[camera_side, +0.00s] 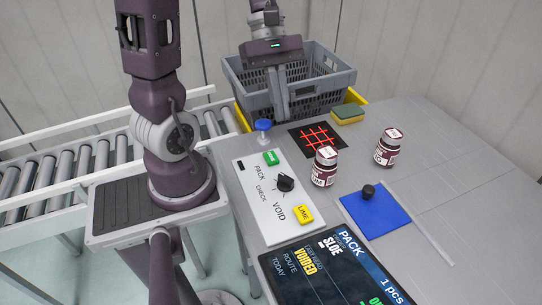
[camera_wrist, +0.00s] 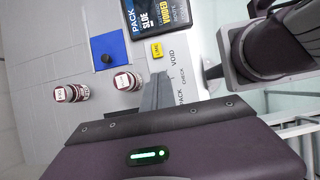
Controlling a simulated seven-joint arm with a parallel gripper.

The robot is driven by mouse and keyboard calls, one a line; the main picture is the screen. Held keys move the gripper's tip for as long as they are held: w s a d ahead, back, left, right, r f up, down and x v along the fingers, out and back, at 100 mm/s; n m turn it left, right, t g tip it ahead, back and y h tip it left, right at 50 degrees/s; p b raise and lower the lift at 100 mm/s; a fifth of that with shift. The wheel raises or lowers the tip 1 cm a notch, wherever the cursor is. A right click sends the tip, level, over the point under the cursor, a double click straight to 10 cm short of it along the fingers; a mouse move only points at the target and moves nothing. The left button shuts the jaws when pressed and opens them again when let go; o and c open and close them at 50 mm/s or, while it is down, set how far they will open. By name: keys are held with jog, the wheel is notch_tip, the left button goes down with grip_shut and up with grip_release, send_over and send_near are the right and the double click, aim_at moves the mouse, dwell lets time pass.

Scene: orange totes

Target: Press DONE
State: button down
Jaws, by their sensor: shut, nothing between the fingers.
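A green button (camera_side: 270,158) sits at the far end of a white panel (camera_side: 251,190); its small lettering is too small to read. In the wrist view my fingers (camera_wrist: 158,76) cover part of the panel, and the green button is hidden.
A dark screen (camera_side: 330,272) reads PACK, SLOE, VOIDED. Two dark jars (camera_side: 324,168) (camera_side: 387,148) stand right of the panel, near a blue mat (camera_side: 376,214) with a black knob. A blue-topped item (camera_side: 263,126), red-grid pad (camera_side: 305,139), sponge (camera_side: 348,114) and grey crate (camera_side: 316,100) lie beyond.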

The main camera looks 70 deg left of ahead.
aim_at(269, 154)
jog(key=a+f+n+t+h, duration=0.2)
jog(key=a+f+n, duration=0.5)
jog(key=n, duration=0.4)
jog(key=shift+w+a+f+h, duration=0.15)
jog(key=shift+w+a+h, duration=0.2)
jog(key=shift+a+h, duration=0.4)
jog(key=shift+f, duration=0.1)
jog(key=shift+d+f, duration=0.1)
jog(key=shift+f, duration=4.2)
jog(key=shift+f, duration=0.1)
jog(key=shift+f, duration=0.3)
jog(key=shift+f, duration=0.5)
jog(key=shift+r, duration=0.9)
